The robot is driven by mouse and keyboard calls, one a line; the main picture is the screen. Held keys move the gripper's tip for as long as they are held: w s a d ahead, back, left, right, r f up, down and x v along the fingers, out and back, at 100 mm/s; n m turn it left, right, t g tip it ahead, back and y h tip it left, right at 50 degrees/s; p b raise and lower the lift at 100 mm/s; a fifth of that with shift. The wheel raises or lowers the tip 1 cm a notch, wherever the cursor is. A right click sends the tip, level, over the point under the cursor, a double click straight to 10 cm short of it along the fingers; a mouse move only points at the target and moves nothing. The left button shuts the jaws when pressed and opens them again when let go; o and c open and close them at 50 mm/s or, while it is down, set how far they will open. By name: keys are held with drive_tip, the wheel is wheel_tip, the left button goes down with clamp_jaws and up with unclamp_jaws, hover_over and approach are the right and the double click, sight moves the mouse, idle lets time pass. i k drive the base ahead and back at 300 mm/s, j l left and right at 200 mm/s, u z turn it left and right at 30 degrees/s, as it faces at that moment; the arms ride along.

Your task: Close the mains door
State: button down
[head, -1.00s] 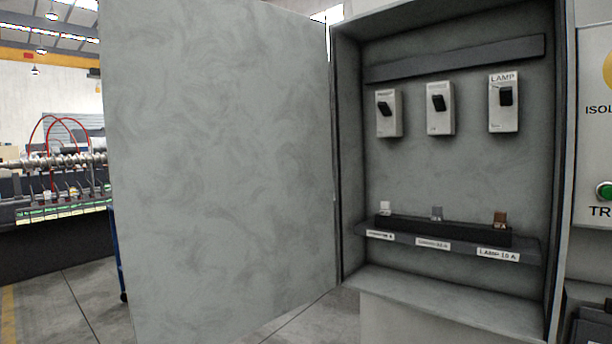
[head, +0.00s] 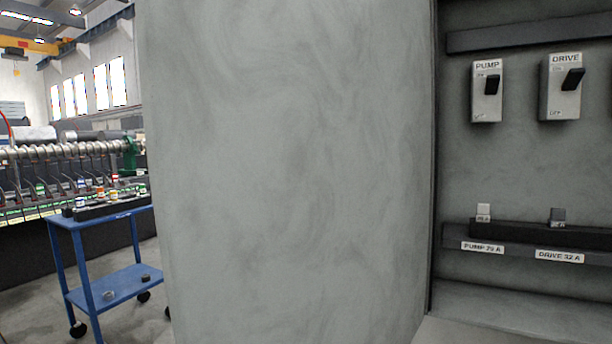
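The mains door (head: 290,170) is a large grey panel that fills the middle of the view. It stands open, swung out to the left from its hinge edge at the cabinet's left side. The grey mains cabinet (head: 520,165) is open at the right, and its right part is cut off by the frame. Inside it are the PUMP switch (head: 486,92) and the DRIVE switch (head: 560,88). My gripper is not in view, so whether it touches the door cannot be seen.
Below the switches, a shelf carries a dark fuse rail (head: 520,235) with labels PUMP and DRIVE. A blue wheeled trolley (head: 110,285) stands left of the door, partly hidden by it. Machinery (head: 70,165) stands behind the trolley. Some grey floor shows at the lower left.

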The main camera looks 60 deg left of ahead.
sight(288, 143)
drive_tip(key=k+j, duration=0.1)
drive_tip(key=j, duration=0.3)
drive_tip(key=k+j, duration=0.15)
drive_tip(key=j, duration=0.25)
drive_tip(key=k+j, duration=0.1)
drive_tip(key=j, duration=0.25)
drive_tip(key=k+j, duration=0.15)
drive_tip(key=j, duration=0.25)
drive_tip(key=k+j, duration=0.1)
drive_tip(key=j, duration=0.3)
drive_tip(key=k+j+z, duration=0.15)
drive_tip(key=k+j, duration=0.2)
drive_tip(key=j, duration=0.2)
drive_tip(key=k+j+z, duration=0.1)
drive_tip(key=k+j, duration=0.3)
drive_tip(key=j, duration=0.1)
